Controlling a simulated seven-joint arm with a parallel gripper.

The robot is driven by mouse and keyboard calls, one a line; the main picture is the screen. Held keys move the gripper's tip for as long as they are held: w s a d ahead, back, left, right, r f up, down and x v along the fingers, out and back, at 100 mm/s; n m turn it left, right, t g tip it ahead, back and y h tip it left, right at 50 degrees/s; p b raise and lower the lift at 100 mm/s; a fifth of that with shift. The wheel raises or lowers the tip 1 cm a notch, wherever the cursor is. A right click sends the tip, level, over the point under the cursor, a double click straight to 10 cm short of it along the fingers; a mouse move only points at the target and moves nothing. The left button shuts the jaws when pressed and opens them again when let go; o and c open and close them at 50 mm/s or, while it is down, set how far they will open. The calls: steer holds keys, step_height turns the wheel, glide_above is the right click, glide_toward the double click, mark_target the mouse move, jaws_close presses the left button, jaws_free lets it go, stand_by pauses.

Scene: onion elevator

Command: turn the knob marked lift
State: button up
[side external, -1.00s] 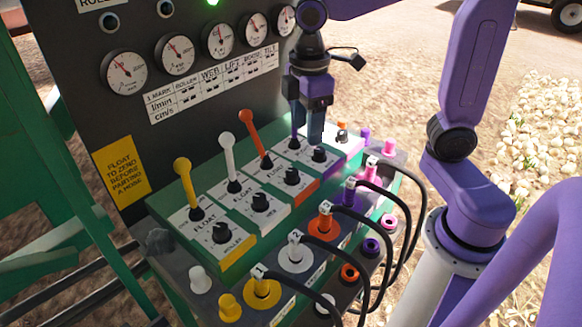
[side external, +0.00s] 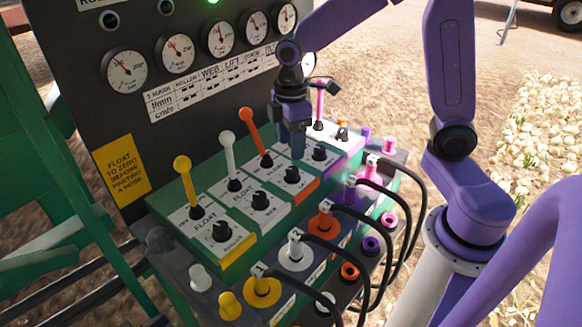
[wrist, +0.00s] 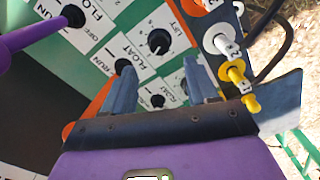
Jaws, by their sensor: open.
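The lift knob is a black round knob (side external: 291,174) on the white plate with the orange edge, below the orange lever (side external: 255,138). In the wrist view the lift knob (wrist: 158,41) sits beside the printed word LIFT, with its white pointer line visible. My gripper (side external: 298,152) is open and points down just above and behind this knob in the side view. In the wrist view its two fingers (wrist: 158,64) stand apart, with the knob just beyond the gap between their tips. No contact with the knob shows.
Yellow (side external: 182,168) and white (side external: 228,142) levers stand left of the orange one. A purple lever (wrist: 25,40) shows close in the wrist view. Hose couplings (side external: 295,247) with black hoses line the front. The gauge panel (side external: 85,60) rises behind.

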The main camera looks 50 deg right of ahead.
mark_target(291, 170)
step_height(291, 170, down, 8)
stand_by(0.4)
steer(key=shift+c, duration=0.3)
steer(key=c, duration=1)
